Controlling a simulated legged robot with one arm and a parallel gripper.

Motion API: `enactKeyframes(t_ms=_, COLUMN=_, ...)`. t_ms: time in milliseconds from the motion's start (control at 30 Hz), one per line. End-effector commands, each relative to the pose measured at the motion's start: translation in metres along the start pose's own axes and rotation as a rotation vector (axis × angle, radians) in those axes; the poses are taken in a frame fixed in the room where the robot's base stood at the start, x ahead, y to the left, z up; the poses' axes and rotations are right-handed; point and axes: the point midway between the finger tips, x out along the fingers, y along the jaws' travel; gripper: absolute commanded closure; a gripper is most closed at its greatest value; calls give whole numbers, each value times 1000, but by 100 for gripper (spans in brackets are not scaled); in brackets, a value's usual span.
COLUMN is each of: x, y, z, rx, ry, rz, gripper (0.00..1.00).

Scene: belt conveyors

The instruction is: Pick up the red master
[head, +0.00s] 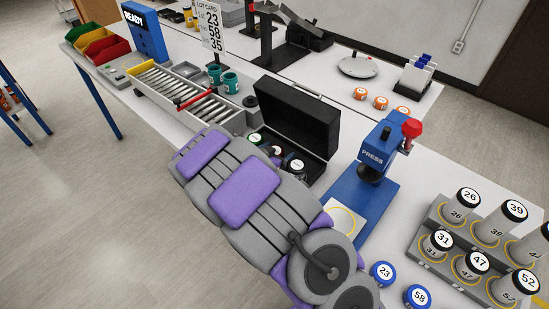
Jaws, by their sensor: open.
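I cannot make out a clearly red master. An open black case (297,118) stands in the middle of the bench with its lid raised. Several small round pieces sit in it, one with a green mark (256,138) and a dark one with a pale top (296,165). My gripper's jaws do not show.
A blue press (378,150) with a red knob stands right of the case. Numbered cylinders (495,228) fill a grey rack at right. Blue numbered caps (382,273) lie near my arm. A roller tray (165,82), teal jars (222,80) and a lot card (210,30) are at left.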

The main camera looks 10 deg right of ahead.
Motion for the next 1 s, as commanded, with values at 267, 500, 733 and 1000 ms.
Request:
enactKeyframes(t_ms=267, x=0, y=-1, z=0, rx=0, ry=0, rz=-1, gripper=19)
enactKeyframes(t_ms=500, x=0, y=-1, z=0, rx=0, ry=0, rz=-1, gripper=42)
enactKeyframes(t_ms=733, x=0, y=-1, z=0, rx=0, ry=0, rz=-1, gripper=64)
enactKeyframes(t_ms=1000, x=0, y=-1, z=0, rx=0, ry=0, rz=-1, gripper=77)
